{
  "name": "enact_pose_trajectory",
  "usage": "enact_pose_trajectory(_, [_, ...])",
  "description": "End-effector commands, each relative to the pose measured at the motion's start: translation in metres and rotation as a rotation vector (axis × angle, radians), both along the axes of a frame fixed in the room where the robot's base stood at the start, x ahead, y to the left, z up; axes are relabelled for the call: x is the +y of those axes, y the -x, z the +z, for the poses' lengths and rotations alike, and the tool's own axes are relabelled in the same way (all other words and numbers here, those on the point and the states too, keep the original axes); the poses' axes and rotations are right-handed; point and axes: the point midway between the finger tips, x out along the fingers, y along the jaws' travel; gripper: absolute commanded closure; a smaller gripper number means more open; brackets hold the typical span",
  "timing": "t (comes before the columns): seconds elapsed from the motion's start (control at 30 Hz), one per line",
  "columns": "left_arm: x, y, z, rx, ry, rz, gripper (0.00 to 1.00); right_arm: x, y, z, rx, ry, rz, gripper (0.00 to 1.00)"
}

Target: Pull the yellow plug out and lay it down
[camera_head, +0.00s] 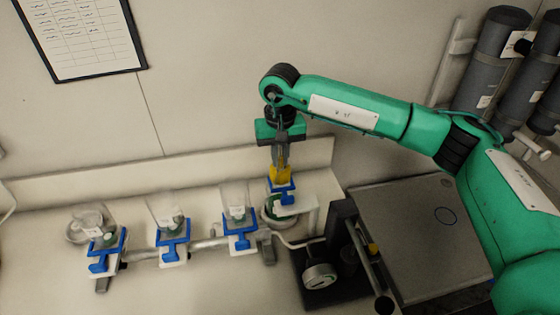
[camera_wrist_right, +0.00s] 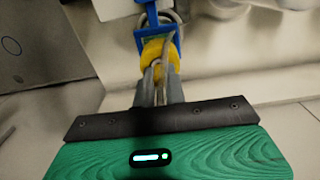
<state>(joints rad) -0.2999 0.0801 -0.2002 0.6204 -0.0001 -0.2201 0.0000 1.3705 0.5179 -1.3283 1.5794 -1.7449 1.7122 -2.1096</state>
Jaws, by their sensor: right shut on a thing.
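The yellow plug (camera_head: 281,174) is at the top of the rightmost blue holder (camera_head: 282,192) in the head view. My right gripper (camera_head: 281,160) comes down on it from above and is shut on it. In the right wrist view the yellow plug (camera_wrist_right: 158,50) shows between the fingertips of my right gripper (camera_wrist_right: 160,75), with the blue holder (camera_wrist_right: 152,28) just beyond it. Whether the plug is still seated cannot be told. My left gripper is not in view.
Several clear vessels with blue holders stand in a row on a rail, such as one vessel (camera_head: 238,205). A black device with a round dial (camera_head: 319,276) stands right of them. A grey box (camera_head: 415,235) is at the right. The front bench (camera_head: 190,290) is clear.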

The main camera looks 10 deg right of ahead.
Motion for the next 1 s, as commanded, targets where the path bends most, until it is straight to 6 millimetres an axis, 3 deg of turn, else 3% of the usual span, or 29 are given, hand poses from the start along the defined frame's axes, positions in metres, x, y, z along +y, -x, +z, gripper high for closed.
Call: enact_pose_trajectory(1.0, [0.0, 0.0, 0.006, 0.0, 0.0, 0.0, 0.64, 0.0, 0.0, 0.042, -0.001, 0.0, 0.0, 1.0])
